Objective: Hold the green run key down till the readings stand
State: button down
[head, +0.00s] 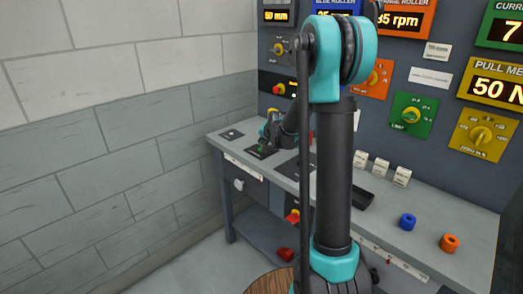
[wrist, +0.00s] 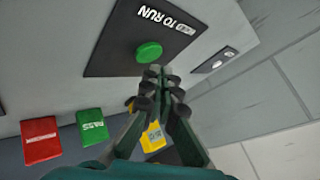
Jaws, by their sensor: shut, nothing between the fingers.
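The green run key (wrist: 149,52) is a round button on a black plate (wrist: 118,62) lettered "TO RUN", part of the lettering being hard to read. In the head view the green key (head: 261,149) shows small on the bench's left part. My gripper (wrist: 153,74) is shut and empty, its fingertips beside the key in the wrist picture; I cannot tell whether they touch it. In the head view my gripper (head: 270,128) is over the plate.
My arm hides part of the panel and bench (head: 480,232). A blue spool (head: 407,222) and an orange spool (head: 450,243) stand on the right. Red (wrist: 40,140) and green (wrist: 90,124) labelled pieces show in the wrist view. A block wall (head: 120,130) is at the left.

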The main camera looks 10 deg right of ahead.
jog(key=shift+r, duration=2.5)
